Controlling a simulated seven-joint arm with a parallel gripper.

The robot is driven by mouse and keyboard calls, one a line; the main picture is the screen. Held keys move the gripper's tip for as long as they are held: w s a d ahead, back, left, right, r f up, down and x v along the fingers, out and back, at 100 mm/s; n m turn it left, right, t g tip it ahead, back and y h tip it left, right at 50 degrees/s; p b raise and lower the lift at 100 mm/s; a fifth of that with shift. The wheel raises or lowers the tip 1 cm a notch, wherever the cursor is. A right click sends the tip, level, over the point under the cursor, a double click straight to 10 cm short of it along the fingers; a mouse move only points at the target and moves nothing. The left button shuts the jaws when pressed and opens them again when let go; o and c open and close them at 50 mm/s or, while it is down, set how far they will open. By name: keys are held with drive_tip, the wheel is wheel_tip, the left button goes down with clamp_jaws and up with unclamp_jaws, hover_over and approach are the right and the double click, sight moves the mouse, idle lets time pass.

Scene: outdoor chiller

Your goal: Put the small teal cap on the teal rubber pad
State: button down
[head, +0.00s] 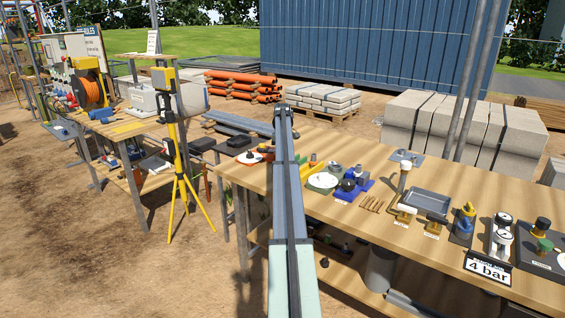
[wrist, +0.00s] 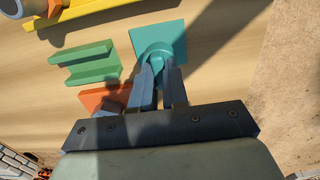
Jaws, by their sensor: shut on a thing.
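The teal rubber pad (wrist: 173,31) lies flat on the wooden tabletop, at the top middle of the wrist view. The small teal cap (wrist: 157,52) is at the fingertips of my gripper (wrist: 158,70), which is shut on it. The cap overlaps the near part of the pad in the picture; I cannot tell whether it touches the pad or hangs just above it. In the head view my arm reaches over the left part of the workbench (head: 430,218), and I cannot make out the cap or the pad there.
Green bars (wrist: 92,68), an orange piece (wrist: 97,97) and a yellow bar (wrist: 95,14) lie left of the pad in the wrist view. The table edge is to the right. In the head view a white disc (head: 322,181) and blue fixture (head: 354,187) stand right of my arm.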

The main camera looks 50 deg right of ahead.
drive_tip(key=shift+f, duration=1.55)
drive_tip(key=shift+f, duration=0.15)
drive_tip(key=c, duration=1.1)
unclamp_jaws()
drive_tip(key=shift+c, duration=0.2)
wheel_tip(320, 180, up, 12)
drive_tip(key=shift+r, duration=0.2)
drive_tip(key=shift+o, duration=0.4)
